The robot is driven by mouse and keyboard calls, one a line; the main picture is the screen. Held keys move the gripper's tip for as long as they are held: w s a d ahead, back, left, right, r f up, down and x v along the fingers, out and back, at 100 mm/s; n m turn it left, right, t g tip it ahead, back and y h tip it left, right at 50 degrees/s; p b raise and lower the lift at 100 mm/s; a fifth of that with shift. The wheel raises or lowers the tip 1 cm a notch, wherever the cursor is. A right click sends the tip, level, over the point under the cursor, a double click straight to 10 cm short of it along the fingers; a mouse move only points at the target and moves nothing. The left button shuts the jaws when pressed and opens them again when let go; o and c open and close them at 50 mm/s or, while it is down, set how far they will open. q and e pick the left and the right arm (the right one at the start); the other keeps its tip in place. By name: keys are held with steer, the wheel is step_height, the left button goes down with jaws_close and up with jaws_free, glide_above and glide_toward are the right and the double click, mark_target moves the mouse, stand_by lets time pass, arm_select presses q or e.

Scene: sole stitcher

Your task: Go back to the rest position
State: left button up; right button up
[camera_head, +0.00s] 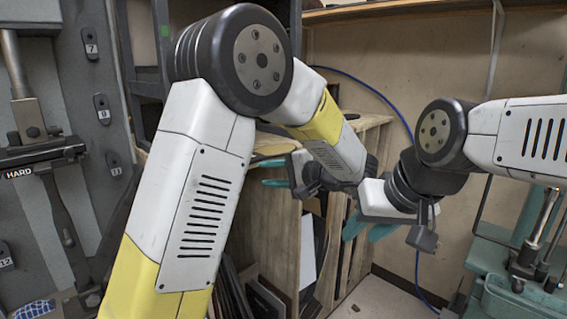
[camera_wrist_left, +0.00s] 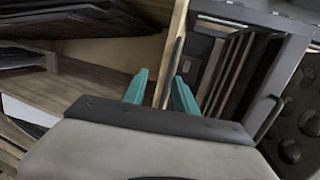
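My left arm comes up from the lower left of the head view, bends at a dark elbow, and ends at my left gripper (camera_head: 271,173), in front of the wooden rack. Its two teal fingers are apart with nothing between them. In the left wrist view, the left gripper (camera_wrist_left: 160,92) also shows open, with the edge of a wooden panel visible beyond the gap. My right arm comes in from the right and bends down to my right gripper (camera_head: 367,229), right of and lower than the left one. Its teal fingers are apart, and I see nothing held.
A wooden rack (camera_head: 372,123) with upright dark and white boards stands behind the grippers. A grey machine (camera_head: 75,95) stands at the left, a teal machine (camera_head: 497,296) at the lower right. A blue cable (camera_head: 388,101) hangs along the back wall. Some floor (camera_head: 383,299) is clear.

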arm_select(q)
steer(key=s+a+f+n+g+h, duration=0.25)
steer(key=s+a+g+h, duration=0.3)
steer(key=s+a, duration=0.7)
steer(key=s+d+r+n+t+h, duration=0.1)
steer(key=s+r+n+t+h, duration=0.1)
steer(key=s+n+h, duration=0.3)
steer(key=s+h, duration=0.3)
steer(key=s, duration=0.4)
steer(key=shift+s+d+h, duration=0.15)
steer(key=shift+d+h, duration=0.2)
steer(key=shift+r, duration=0.1)
